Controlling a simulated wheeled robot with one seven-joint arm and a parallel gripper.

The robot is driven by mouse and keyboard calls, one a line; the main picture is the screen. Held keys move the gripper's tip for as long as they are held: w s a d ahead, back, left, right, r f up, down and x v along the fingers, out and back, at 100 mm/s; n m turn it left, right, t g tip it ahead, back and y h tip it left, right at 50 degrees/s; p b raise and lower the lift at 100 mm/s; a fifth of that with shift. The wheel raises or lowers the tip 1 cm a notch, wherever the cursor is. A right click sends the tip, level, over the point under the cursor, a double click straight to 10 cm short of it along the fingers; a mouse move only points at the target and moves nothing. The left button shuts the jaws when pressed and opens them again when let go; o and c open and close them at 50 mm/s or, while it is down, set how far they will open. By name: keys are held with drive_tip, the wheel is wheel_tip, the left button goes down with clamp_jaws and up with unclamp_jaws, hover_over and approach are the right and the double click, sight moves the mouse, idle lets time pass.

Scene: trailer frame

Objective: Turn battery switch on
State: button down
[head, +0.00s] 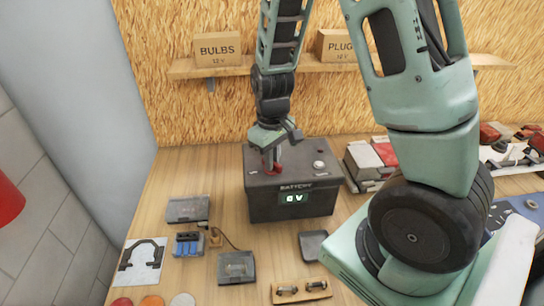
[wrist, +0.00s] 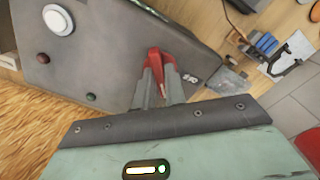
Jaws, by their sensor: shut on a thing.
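The battery (head: 262,206) is a dark grey box on the wooden bench, with "BATTERY" on its front. Its small display (head: 294,198) reads "0 V" in green. A red switch handle (head: 273,170) stands on the left part of its top. The handle also shows in the wrist view (wrist: 154,57). My gripper (head: 270,160) points down onto it from above. In the wrist view, its two grey fingers (wrist: 159,84) are closed around the red handle. The handle's lower part is partly hidden by the fingers. A white round button (wrist: 59,20) is on the battery's top, apart from the gripper.
Behind, a shelf (head: 240,68) holds cardboard boxes. Red and white items (head: 371,158) stand close on the battery's right. Bare bench shows left of the battery.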

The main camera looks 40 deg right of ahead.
drive_tip(key=shift+m, duration=0.3)
drive_tip(key=m+p, duration=0.2)
drive_tip(key=m, duration=0.2)
drive_tip(key=shift+r, duration=0.1)
drive_tip(key=shift+m, duration=0.6)
drive_tip(key=shift+m+p, duration=0.85)
drive_tip(key=shift+m, duration=0.65)
drive_tip(key=c, duration=1.4)
unclamp_jaws()
drive_tip(key=shift+o, duration=0.2)
